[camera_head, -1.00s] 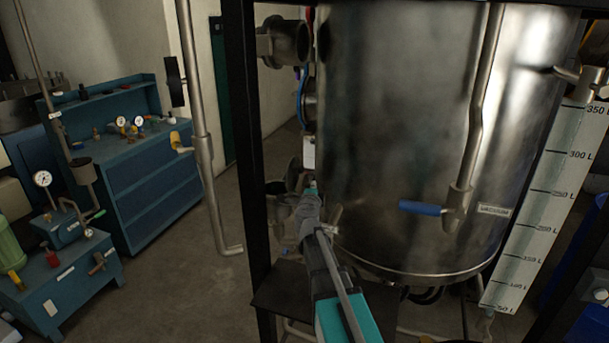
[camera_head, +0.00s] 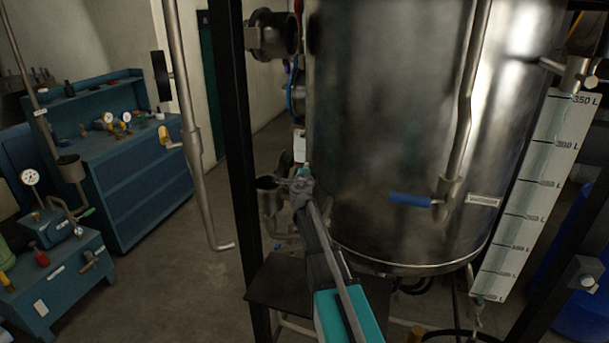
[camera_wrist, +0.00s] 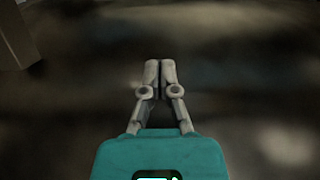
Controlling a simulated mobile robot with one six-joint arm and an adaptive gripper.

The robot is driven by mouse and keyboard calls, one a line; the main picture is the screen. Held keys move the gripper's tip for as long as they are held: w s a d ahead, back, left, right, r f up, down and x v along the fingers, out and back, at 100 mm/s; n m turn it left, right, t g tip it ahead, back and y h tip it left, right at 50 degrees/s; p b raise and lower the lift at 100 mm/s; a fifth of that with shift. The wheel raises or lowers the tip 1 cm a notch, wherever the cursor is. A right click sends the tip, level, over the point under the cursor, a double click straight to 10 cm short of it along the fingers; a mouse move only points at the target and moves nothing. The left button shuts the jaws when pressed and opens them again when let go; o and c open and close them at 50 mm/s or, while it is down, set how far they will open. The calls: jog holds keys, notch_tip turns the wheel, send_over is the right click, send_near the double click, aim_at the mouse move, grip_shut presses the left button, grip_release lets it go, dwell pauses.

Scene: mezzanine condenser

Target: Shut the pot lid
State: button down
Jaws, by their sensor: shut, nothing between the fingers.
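My gripper (camera_head: 303,178) is at the end of the outstretched arm, at the lower left side of the big steel tank in the head view. Its fingers are together and empty, as the wrist view shows (camera_wrist: 160,68). Just left of the fingers is a small dark round cup-like fitting (camera_head: 267,183), which may be the pot. A dark upright piece (camera_head: 284,165) behind it may be its raised lid; I cannot tell for sure. Whether the fingers touch either part is unclear. The wrist view shows only a blurred metallic surface beyond the fingers.
The steel tank (camera_head: 390,130) with a blue-handled valve (camera_head: 410,199) fills the right. A black frame post (camera_head: 237,150) stands left of my gripper, with a dark plate (camera_head: 280,282) below. Blue cabinets (camera_head: 135,185) stand left. The floor between (camera_head: 190,265) is open.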

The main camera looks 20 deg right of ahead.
jog(key=shift+w+a+f, duration=0.1)
jog(key=shift+w+a, duration=0.55)
jog(key=shift+w, duration=0.3)
jog(key=shift+w+a, duration=0.6)
jog(key=shift+w, duration=0.35)
jog(key=shift+a, duration=0.2)
